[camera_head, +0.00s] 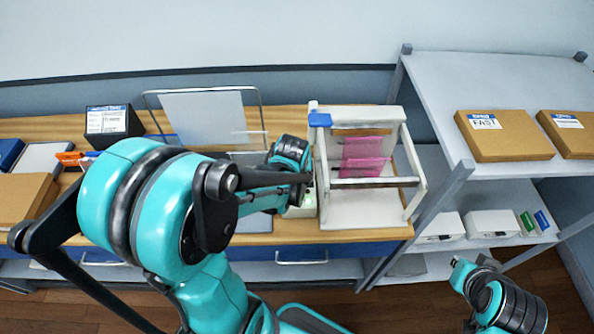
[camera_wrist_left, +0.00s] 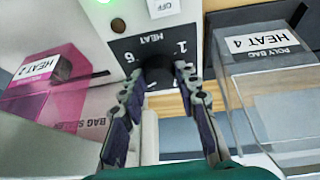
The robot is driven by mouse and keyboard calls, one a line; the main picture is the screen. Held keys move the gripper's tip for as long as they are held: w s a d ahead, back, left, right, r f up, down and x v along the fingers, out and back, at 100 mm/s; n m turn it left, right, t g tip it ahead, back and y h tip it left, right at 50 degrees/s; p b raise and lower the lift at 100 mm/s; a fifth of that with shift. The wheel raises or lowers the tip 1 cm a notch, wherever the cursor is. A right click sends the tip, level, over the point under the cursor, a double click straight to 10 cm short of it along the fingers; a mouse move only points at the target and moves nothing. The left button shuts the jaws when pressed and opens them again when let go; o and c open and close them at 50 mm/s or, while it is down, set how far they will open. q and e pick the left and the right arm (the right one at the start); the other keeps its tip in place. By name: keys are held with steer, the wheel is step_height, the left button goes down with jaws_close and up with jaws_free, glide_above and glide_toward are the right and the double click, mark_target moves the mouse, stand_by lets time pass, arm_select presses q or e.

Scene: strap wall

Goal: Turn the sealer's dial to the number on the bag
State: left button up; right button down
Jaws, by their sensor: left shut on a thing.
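The white bag sealer (camera_head: 405,190) stands on the wooden bench, with a pink bag (camera_head: 362,158) hanging in its frame. In the left wrist view the pink bag (camera_wrist_left: 45,92) reads "HEAT 2". The black dial plate (camera_wrist_left: 150,42) is marked "HEAT", with a 6 at its left and a 1 at its right. My left gripper (camera_wrist_left: 158,76) is shut on the dark dial knob (camera_wrist_left: 158,64); the fingers hide its pointer, so I cannot tell its setting. In the head view my left arm hides the dial. My right gripper (camera_head: 460,264) is low at right, away from the sealer.
A clear-fronted holder labelled "POLY BAG HEAT 4" (camera_wrist_left: 265,42) stands close beside the sealer. A green lamp (camera_wrist_left: 100,3) is lit. A dark labelled box (camera_head: 108,120) and a wire stand (camera_head: 262,108) stand on the bench. A shelf (camera_head: 500,90) with cardboard boxes is at right.

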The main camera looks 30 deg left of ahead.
arm_select(q)
steer(key=shift+d+n+g+y+b, duration=0.1)
steer(key=shift+n+g+y+b, duration=0.15)
steer(key=shift+n, duration=0.85)
steer(key=shift+d+n+g+y+b, duration=0.15)
steer(key=shift+n+y, duration=0.2)
steer(key=shift+n, duration=0.75)
steer(key=shift+a, duration=0.1)
steer(key=o, duration=1.2)
steer(key=shift+c, duration=0.2)
steer(key=v, duration=1.2)
